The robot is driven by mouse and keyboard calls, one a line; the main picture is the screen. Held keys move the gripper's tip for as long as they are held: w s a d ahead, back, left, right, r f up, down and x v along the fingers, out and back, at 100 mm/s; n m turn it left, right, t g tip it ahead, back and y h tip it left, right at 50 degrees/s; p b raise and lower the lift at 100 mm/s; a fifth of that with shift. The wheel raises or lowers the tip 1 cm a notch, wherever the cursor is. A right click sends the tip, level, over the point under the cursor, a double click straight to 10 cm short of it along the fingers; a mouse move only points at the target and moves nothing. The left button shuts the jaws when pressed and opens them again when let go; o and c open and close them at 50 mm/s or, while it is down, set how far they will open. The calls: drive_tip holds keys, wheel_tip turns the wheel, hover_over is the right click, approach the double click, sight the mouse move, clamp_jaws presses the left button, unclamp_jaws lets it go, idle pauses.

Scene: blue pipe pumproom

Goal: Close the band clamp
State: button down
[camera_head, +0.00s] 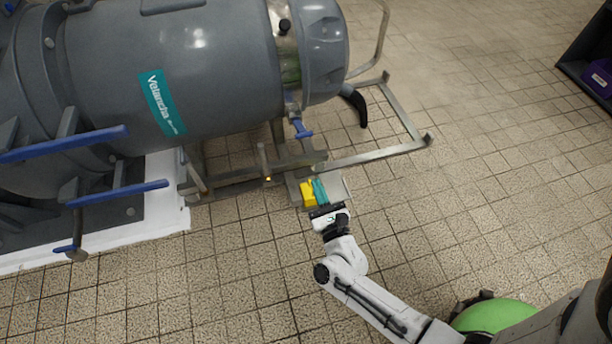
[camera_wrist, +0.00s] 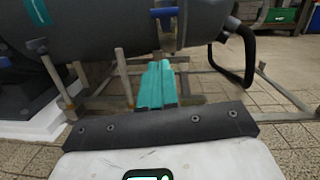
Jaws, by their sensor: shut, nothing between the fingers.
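The band clamp (camera_head: 292,98) sits at the seam between the grey tank and its rounded end cap. Its blue T-shaped handle (camera_head: 302,130) hangs out from the underside of the seam. In the wrist view the blue handle (camera_wrist: 163,13) shows at the top, ahead of my fingers. My gripper (camera_head: 320,188) has teal fingers and is below the handle in the head view, apart from it. In the wrist view my gripper (camera_wrist: 160,68) shows its fingers together, with nothing between them. I cannot tell whether the clamp is latched.
The grey tank (camera_head: 200,50) lies over a metal frame (camera_head: 370,155) whose bars run near my gripper. A yellow block (camera_head: 307,194) shows beside my fingers. A black curved pipe (camera_head: 355,103) hangs from the end cap. Tiled floor (camera_head: 490,150) to the right is open.

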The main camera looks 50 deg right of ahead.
drive_tip(key=s+f+m+h, duration=0.1)
drive_tip(key=s+m, duration=0.1)
drive_tip(key=b, duration=0.2)
approach(300, 129)
drive_tip(key=shift+w+d, duration=1.3)
drive_tip(key=shift+p, duration=0.35)
